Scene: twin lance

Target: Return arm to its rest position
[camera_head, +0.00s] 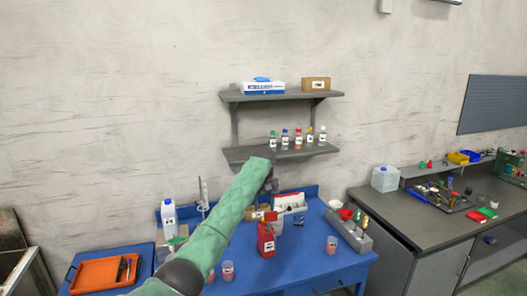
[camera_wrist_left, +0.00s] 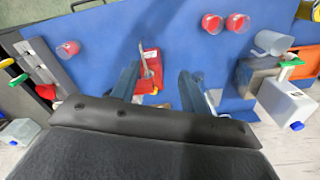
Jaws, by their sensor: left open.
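My left arm, in a green sleeve (camera_head: 225,220), reaches up from the bottom of the head view over the blue workbench (camera_head: 300,262). Its dark wrist (camera_head: 272,184) is bent down at the far end, in front of the lower shelf. In the left wrist view my left gripper (camera_wrist_left: 159,72) is open, its two dark fingers spread apart. A red can (camera_wrist_left: 150,70) shows between and beyond the fingers; nothing is seen gripped. The can also stands on the bench in the head view (camera_head: 266,240). My right gripper is not in view.
A wall shelf (camera_head: 325,149) with several small bottles is close behind the wrist. The bench holds an orange tray (camera_head: 100,272), a white jug (camera_head: 169,218), clear cups (camera_head: 331,245) and a grey tool holder (camera_head: 350,232). A grey counter (camera_head: 430,217) stands at right.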

